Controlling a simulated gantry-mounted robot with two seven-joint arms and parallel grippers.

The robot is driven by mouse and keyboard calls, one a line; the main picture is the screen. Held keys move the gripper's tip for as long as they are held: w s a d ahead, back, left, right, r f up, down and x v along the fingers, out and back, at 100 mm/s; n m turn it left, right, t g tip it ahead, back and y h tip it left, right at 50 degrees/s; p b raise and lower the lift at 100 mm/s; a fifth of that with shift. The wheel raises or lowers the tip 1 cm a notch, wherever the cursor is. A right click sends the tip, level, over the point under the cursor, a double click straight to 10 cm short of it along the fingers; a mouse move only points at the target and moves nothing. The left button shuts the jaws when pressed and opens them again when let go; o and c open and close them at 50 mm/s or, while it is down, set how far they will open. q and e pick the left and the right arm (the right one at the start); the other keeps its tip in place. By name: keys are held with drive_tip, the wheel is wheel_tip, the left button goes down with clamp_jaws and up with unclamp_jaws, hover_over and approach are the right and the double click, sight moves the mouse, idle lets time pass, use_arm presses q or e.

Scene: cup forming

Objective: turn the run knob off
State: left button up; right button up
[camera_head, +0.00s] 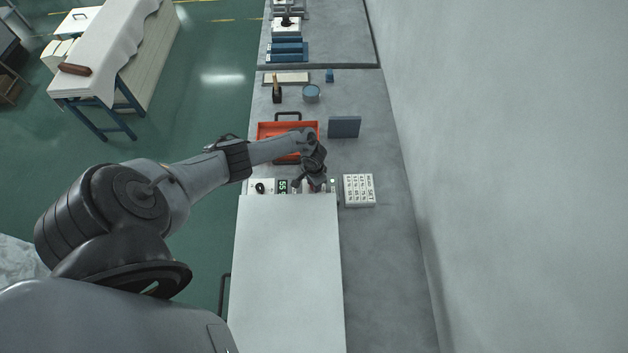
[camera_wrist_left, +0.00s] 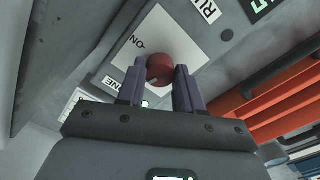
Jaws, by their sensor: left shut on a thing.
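The run knob (camera_wrist_left: 160,69) is a round dark red knob on a pale plate in the left wrist view. My right gripper is not in view.
A green lit display (camera_head: 283,186) and a dark round control (camera_head: 260,187) are left of my gripper on the panel. An orange tray (camera_head: 268,131) stands just behind, with a dark blue block (camera_head: 344,127) beside it.

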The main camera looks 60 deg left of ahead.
use_arm(q)
drive_tip(key=shift+n+p, duration=0.6)
drive_tip(key=shift+n, duration=0.6)
drive_tip(key=o, duration=1)
drive_tip(key=shift+o, duration=0.2)
drive_tip(key=shift+r+p, duration=0.35)
drive_tip(key=shift+r, duration=0.15)
wheel_tip(320, 180, up, 10)
drive_tip(key=p, duration=0.3)
drive_tip(key=shift+f, duration=0.1)
